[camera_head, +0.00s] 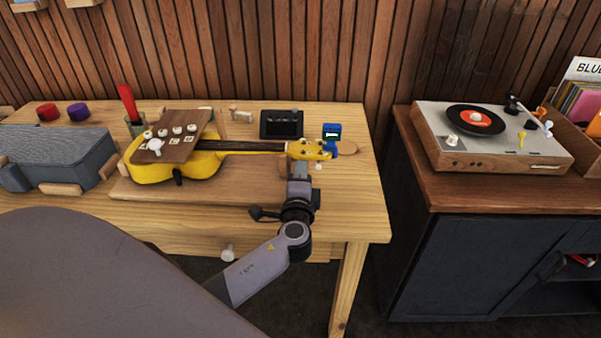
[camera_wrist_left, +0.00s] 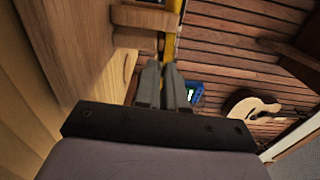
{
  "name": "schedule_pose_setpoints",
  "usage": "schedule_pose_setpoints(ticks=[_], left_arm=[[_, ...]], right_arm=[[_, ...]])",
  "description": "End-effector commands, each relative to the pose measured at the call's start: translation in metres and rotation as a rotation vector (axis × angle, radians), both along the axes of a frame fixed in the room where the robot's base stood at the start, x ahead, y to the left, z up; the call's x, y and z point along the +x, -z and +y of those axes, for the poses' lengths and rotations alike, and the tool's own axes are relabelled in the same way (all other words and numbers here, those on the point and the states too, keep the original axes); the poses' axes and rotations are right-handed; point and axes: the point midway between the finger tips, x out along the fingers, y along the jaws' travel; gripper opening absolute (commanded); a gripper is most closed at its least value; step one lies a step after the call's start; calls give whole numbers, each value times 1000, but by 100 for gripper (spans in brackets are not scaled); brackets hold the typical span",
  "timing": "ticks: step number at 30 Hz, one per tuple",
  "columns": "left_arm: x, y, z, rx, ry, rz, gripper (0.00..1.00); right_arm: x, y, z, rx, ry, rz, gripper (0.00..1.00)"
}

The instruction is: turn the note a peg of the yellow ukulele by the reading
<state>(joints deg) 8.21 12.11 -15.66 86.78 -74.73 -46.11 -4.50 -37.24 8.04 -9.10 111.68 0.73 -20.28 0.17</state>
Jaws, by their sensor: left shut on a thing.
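The yellow ukulele (camera_head: 205,163) lies on its back on a wooden board on the workbench, its headstock (camera_head: 312,150) to the right. A strip of its yellow also shows in the left wrist view (camera_wrist_left: 170,46). A blue clip-on tuner (camera_head: 331,141) with a lit screen sits at the headstock's end; the reading is too small to make out. My left gripper (camera_head: 299,163) is at the headstock's near edge. Its fingers (camera_wrist_left: 164,84) are close together, shut on a peg, which they hide; I cannot tell which note it is. My right gripper is out of view.
A dark device (camera_head: 281,124) stands behind the neck. A grey padded case (camera_head: 58,155) is at left. A record player (camera_head: 490,135) stands on the cabinet at right, across a gap.

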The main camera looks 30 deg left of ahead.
Motion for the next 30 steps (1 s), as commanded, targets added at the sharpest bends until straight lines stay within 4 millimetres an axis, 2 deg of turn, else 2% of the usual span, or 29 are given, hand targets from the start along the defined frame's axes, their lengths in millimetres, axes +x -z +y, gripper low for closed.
schedule_pose_setpoints(ticks=[18, 30], left_arm=[[0, -1, 0, 325, -1, 200, 0], [0, 0, 0, 414, -1, 253, 0]], right_arm=[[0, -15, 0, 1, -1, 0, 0], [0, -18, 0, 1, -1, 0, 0]])
